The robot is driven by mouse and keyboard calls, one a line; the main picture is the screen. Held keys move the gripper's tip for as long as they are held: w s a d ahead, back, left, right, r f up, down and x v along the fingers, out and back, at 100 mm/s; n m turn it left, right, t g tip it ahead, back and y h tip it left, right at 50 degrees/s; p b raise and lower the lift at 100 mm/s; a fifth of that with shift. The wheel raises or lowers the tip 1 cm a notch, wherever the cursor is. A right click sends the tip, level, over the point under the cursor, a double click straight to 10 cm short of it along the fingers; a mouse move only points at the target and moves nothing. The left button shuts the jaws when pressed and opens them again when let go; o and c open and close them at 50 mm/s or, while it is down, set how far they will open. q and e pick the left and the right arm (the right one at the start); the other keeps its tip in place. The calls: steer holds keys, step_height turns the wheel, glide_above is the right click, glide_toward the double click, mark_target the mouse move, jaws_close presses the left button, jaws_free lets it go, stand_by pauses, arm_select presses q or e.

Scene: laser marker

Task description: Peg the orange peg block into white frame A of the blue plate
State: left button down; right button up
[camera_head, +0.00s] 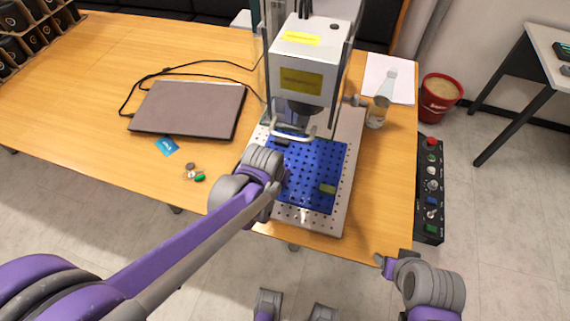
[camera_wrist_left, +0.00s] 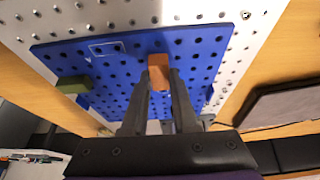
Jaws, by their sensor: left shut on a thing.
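The blue plate (camera_head: 310,160) lies under the laser marker and is covered with a grid of holes; it fills much of the left wrist view (camera_wrist_left: 125,70). My left gripper (camera_wrist_left: 160,82) is shut on the orange peg block (camera_wrist_left: 159,72), above or at the plate; contact is unclear. In the head view my left wrist hides the block. A white outlined frame (camera_wrist_left: 107,48) shows on the plate, left of the block in the wrist view; its letter is unreadable. My right gripper (camera_head: 385,262) is beyond the table's front right corner; its jaws are unclear.
An olive block (camera_head: 328,188) sits on the plate. The laser marker head (camera_head: 302,68) stands over the plate's far part. A laptop (camera_head: 188,108), blue card (camera_head: 166,146) and small items (camera_head: 194,173) lie to the left. A glass (camera_head: 378,112) stands to the right.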

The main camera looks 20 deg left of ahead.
mark_target(285, 164)
arm_select(q)
steer(key=w, duration=0.2)
steer(key=shift+w, duration=0.35)
steer(key=w, duration=0.1)
steer(key=w+f, duration=0.1)
steer(key=w, duration=0.1)
steer(key=shift+w+d, duration=0.1)
steer(key=shift+w, duration=0.2)
steer(key=shift+s, duration=0.1)
steer(key=shift+f, duration=0.15)
steer(key=shift+f, duration=0.2)
steer(key=c, duration=0.7)
jaws_free()
steer(key=shift+r, duration=0.1)
